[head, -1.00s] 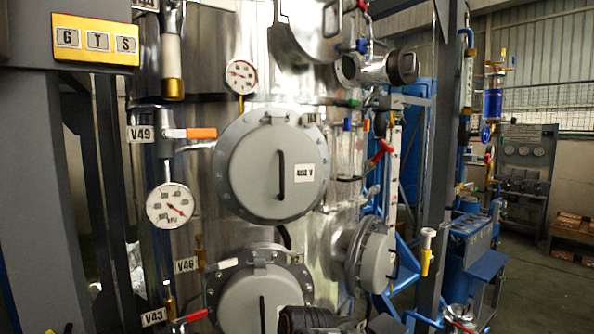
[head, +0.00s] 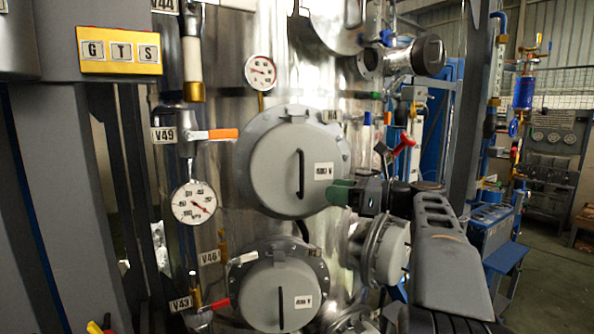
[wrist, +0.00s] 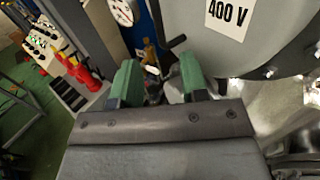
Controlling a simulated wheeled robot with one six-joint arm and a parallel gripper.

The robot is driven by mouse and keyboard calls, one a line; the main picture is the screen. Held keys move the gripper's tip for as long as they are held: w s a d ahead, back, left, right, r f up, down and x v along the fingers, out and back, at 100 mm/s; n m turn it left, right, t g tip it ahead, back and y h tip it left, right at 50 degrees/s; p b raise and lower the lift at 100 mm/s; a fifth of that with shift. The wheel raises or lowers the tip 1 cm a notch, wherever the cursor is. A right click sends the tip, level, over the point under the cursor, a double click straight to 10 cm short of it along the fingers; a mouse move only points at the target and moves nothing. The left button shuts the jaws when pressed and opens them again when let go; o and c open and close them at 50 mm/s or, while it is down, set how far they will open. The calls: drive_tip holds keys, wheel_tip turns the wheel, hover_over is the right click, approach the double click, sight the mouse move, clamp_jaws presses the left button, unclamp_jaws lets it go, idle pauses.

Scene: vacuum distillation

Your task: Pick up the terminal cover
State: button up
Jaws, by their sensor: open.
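A round grey cover (head: 290,165) with a vertical black handle (head: 301,174) and a "400 V" label is closed on the metal vessel, at the middle of the head view. A similar labelled cover (head: 275,292) is below it, so I cannot tell which one the task means. My gripper (head: 341,191) is open, its green fingertips near the upper cover's right edge in that view. In the wrist view the fingers (wrist: 160,78) are apart and nothing shows held.
A third grey cover (head: 387,250) sits at the right, partly behind my arm. A pressure gauge (head: 194,203) and an orange-handled valve (head: 212,134) are on the left. A red-handled valve (head: 403,143) stands just above my gripper. Open floor (head: 545,270) shows at the far right.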

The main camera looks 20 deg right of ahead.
sight(302, 197)
drive_tip(key=shift+p+x, duration=1.05)
drive_tip(key=shift+x, duration=3.4)
drive_tip(key=shift+f, duration=0.1)
drive_tip(key=shift+c, duration=0.4)
clamp_jaws()
